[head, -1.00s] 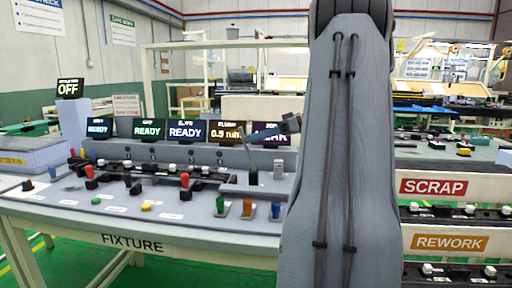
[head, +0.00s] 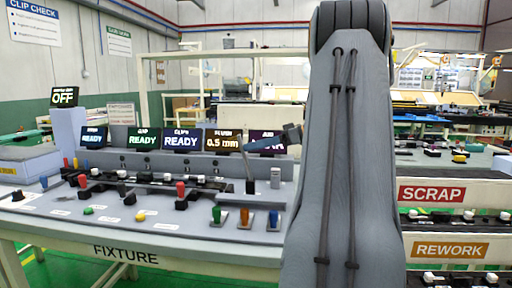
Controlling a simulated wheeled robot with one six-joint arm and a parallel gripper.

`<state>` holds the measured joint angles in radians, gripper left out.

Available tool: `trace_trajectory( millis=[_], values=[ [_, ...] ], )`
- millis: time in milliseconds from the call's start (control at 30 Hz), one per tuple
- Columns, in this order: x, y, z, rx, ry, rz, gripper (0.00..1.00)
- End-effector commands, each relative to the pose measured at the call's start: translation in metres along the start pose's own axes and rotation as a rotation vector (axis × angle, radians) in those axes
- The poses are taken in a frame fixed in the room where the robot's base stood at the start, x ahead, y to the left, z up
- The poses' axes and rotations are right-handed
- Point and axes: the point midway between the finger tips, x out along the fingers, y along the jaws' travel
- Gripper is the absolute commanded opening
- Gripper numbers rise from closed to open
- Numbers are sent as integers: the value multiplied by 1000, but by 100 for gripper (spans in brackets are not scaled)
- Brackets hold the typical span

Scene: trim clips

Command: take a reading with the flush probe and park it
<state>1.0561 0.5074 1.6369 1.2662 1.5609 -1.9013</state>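The fixture bench (head: 180,240) stands at left, with a row of screens along its back. The flush screen (head: 222,142) reads 0.5 mm. A dark slanted rod (head: 250,172) stands up from a grey block near the bench's right end, beside a small grey post (head: 275,178). A dark blue bar (head: 268,139) leans across the top of the rod, its right end close to my arm. I cannot tell whether rod and bar are the flush probe, or whether they touch. My gripper is not seen; my large grey arm link hides the area behind it.
Several clips with red, black and white knobs lie on the bench. The scrap (head: 432,194) and rework (head: 450,248) racks are at right. An OFF sign (head: 64,97) is at far left.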

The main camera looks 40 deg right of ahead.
Motion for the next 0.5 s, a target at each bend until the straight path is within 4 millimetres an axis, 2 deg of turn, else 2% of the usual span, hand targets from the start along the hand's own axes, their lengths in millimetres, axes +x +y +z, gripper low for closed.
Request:
trace_trajectory(
  millis=[233,500],
  values=[
    [-8,1,0,0,0,2,38],
    [-52,1,1,1,0,4,38]
  ],
)
